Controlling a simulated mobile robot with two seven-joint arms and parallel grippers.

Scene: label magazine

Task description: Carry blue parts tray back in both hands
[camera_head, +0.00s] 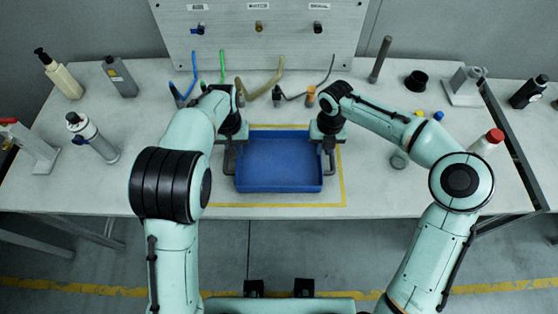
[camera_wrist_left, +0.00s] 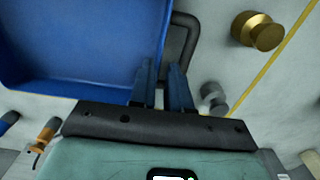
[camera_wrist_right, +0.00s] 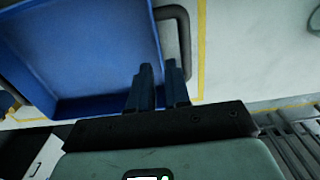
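The blue parts tray (camera_head: 280,186) is level and empty in the middle of the head view, over a yellow-lined area of the table. It has a dark loop handle at each side. My left gripper (camera_head: 235,143) is at its left handle; in the left wrist view the fingers (camera_wrist_left: 163,75) stand a narrow gap apart at the handle (camera_wrist_left: 188,40). My right gripper (camera_head: 329,145) is at the right handle; its fingers (camera_wrist_right: 159,75) look the same beside the handle (camera_wrist_right: 185,40). The fingers hide the gripped parts. I cannot tell whether the tray touches the table.
A grey panel (camera_head: 262,50) with hooks stands behind the tray. Colored hoses and an orange-topped part (camera_head: 311,95) lie between. Bottles (camera_head: 92,137) stand at the left, and a red-capped one (camera_head: 487,142) at the right. The table strip before the tray (camera_head: 275,200) is clear.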

